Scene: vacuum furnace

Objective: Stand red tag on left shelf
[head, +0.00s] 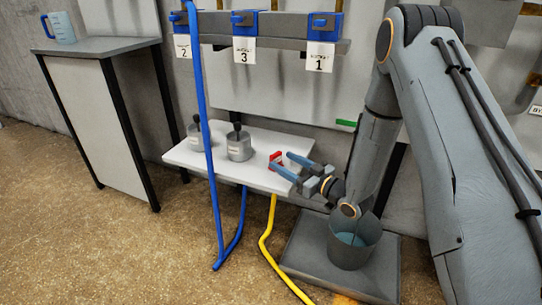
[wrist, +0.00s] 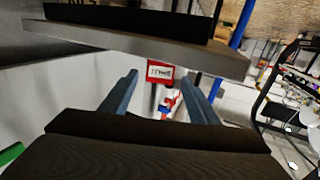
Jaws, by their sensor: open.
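The red tag (head: 277,161) stands upright near the right end of a low white shelf (head: 258,178) in the head view. In the wrist view the tag (wrist: 160,73) shows a white label with dark print, too small to read. My gripper (head: 281,162) is open, its two blue-grey fingers reaching left over the shelf's right end. In the wrist view the fingertips (wrist: 158,80) lie on either side of the tag; I cannot tell whether they touch it. The frames do not show which surface is called the left shelf.
Two grey metal pots, one of them nearer (head: 239,147), stand left of the tag. A grey-topped table (head: 95,47) with a blue jug (head: 61,28) is further left. A numbered rack (head: 290,43) hangs above. A blue hose (head: 208,150) crosses the shelf's front. A bucket (head: 352,245) stands below right.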

